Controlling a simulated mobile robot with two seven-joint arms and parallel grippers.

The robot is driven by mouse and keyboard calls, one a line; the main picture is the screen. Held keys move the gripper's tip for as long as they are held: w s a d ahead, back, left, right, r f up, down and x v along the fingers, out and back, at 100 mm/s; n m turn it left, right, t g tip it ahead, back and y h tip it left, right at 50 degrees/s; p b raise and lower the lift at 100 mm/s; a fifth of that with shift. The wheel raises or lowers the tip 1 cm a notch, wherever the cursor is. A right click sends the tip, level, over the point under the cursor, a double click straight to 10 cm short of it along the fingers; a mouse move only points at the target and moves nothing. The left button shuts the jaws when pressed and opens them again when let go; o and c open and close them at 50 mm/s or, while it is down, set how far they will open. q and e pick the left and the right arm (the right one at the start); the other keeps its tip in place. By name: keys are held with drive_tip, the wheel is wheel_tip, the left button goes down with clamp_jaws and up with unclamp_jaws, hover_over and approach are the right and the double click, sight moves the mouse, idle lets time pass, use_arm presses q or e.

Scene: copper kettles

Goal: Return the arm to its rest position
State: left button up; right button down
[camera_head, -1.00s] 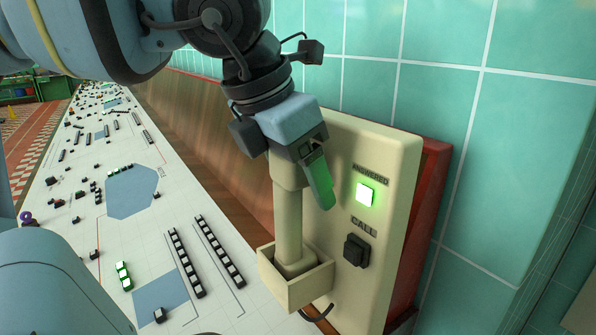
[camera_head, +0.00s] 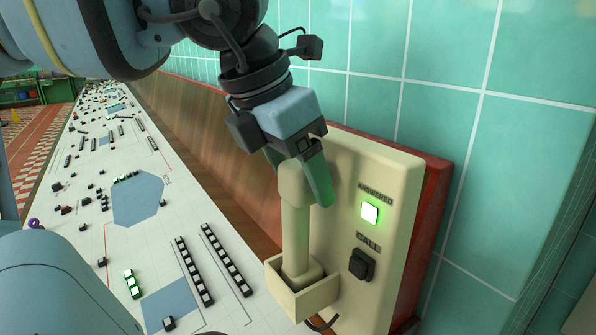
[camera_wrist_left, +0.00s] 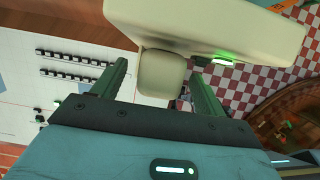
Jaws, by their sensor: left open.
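My left gripper (camera_head: 297,180) comes in from the upper left in the head view. Its green fingers are apart, open around the rounded top of a cream handset (camera_head: 296,225). The handset stands upright in a cream open-topped holder (camera_head: 302,299) on a cream call panel (camera_head: 390,185). In the left wrist view, the handset top (camera_wrist_left: 160,75) lies between the spread fingers, with gaps beside it; the panel (camera_wrist_left: 205,25) crosses the top. I cannot tell whether any finger touches the handset. My right gripper is not in view.
The panel has a lit green-white ANSWERED lamp (camera_head: 369,212) and a black CALL button (camera_head: 362,264). A red backing board (camera_head: 437,190) and teal tiled wall (camera_head: 520,150) stand behind. A white console (camera_head: 120,250) with rows of small blocks runs along the left.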

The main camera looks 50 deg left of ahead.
use_arm(q)
drive_tip(key=shift+p+v, duration=0.45)
drive_tip(key=shift+v, duration=0.55)
drive_tip(key=shift+p+v, duration=0.65)
drive_tip(key=shift+v, duration=0.6)
drive_tip(key=shift+r, duration=0.15)
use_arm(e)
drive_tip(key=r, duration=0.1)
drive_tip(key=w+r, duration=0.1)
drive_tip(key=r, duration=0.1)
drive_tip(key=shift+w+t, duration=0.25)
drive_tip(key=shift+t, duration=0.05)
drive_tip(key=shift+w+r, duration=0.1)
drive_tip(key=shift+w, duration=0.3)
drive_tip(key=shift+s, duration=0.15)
